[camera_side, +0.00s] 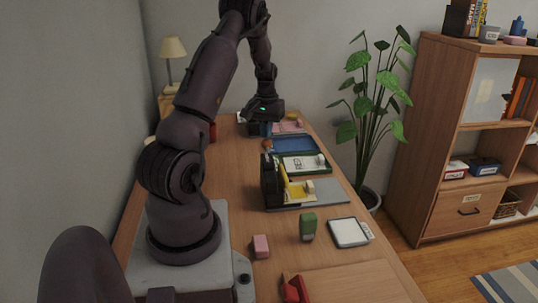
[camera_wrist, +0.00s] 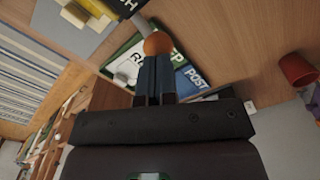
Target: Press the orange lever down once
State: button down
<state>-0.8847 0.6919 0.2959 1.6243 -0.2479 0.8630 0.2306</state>
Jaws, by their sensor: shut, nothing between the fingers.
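The orange lever knob (camera_wrist: 158,43) is round and sits on the end of a grey rod. It also shows as a small orange ball in the side view (camera_side: 266,145). The rod runs toward a black device (camera_side: 271,182) with a yellow part, standing on a grey plate. My gripper (camera_wrist: 155,58) is shut and empty, with its fingertips beside the knob in the wrist view. In the side view my gripper (camera_side: 264,129) is just beyond and above the knob. I cannot tell whether the fingertips touch it.
A green tray (camera_wrist: 129,44) and a blue tray (camera_wrist: 192,80) lie near the knob. A red cup (camera_wrist: 298,69) stands off to the right in the wrist view. A green stamp (camera_side: 308,227), a pink block (camera_side: 261,246) and a white pad (camera_side: 349,232) lie nearer the side camera.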

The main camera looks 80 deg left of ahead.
aim_at(266, 145)
jog(key=shift+a+f, duration=0.15)
jog(key=shift+f, duration=2.7)
jog(key=shift+r, duration=0.15)
jog(key=shift+a+r, duration=0.1)
jog(key=shift+r, duration=5.85)
jog(key=d+r+m+t, duration=0.2)
jog(key=d+r+m, duration=0.2)
jog(key=d, duration=0.9)
jog(key=d+r+m+t, duration=0.1)
jog(key=d+r+m, duration=0.3)
jog(key=d, duration=1)
jog(key=d+r+m+t, duration=0.2)
jog(key=d+r+m, duration=0.2)
jog(key=d, duration=0.9)
jog(key=shift+s+d+r+t, duration=0.3)
jog(key=shift+s+d+r, duration=0.05)
jog(key=shift+s+r, duration=0.1)
